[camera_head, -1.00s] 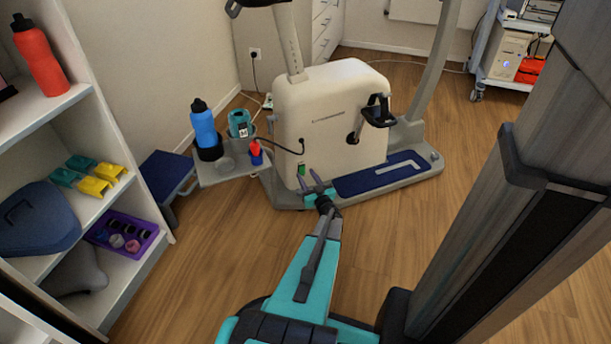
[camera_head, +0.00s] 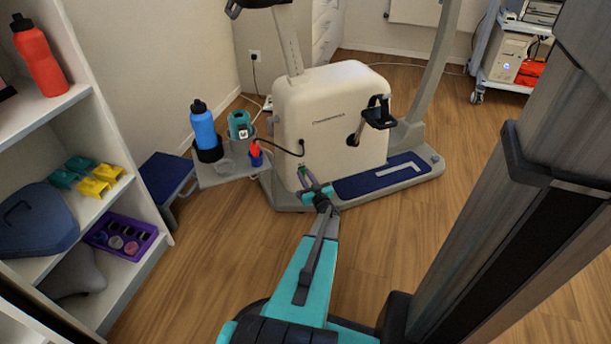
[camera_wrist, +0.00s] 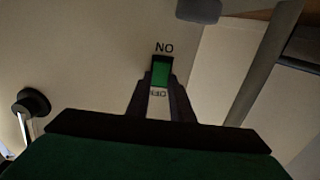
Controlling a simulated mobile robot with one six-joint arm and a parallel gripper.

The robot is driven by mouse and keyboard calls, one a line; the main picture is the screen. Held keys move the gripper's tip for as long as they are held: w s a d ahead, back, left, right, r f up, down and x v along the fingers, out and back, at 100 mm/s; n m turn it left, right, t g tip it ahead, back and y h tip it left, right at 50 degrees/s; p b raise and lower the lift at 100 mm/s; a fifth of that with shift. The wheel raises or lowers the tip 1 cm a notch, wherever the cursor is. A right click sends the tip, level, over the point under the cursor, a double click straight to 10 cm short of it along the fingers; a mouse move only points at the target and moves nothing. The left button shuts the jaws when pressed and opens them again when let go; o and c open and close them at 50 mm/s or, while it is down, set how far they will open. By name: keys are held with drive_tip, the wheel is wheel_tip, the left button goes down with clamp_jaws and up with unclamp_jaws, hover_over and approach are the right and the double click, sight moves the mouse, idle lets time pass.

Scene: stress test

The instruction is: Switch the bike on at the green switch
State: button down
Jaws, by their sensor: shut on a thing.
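The exercise bike (camera_head: 335,105) has a cream housing and stands upright on the floor. Its green switch (camera_wrist: 161,72) is low on the housing, with lettering above and below it that appears upside down in the wrist view. My gripper (camera_head: 306,178) is at the lower front of the housing, and its fingers (camera_wrist: 160,90) are shut on the switch, one on each side. In the head view the gripper mostly covers the switch. Whether the switch is on or off cannot be told.
A small side table (camera_head: 220,172) left of the bike holds a blue bottle (camera_head: 203,128) and cups. A cable runs from there to the housing. A blue step stool (camera_head: 165,178) and a white shelf (camera_head: 130,260) stand farther left. Floor in front is clear.

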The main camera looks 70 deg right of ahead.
drive_tip(key=shift+f, duration=0.15)
drive_tip(key=shift+f+t+h+b, duration=0.3)
drive_tip(key=shift+t+h+b, duration=0.2)
drive_tip(key=shift+b, duration=0.65)
drive_tip(key=shift+f+t+b, duration=0.1)
drive_tip(key=shift+t+b, duration=0.3)
drive_tip(key=shift+b, duration=0.2)
drive_tip(key=shift+h+b, duration=0.35)
drive_tip(key=shift+h, duration=0.15)
drive_tip(key=c, duration=1.6)
unclamp_jaws()
drive_tip(key=shift+o, duration=0.2)
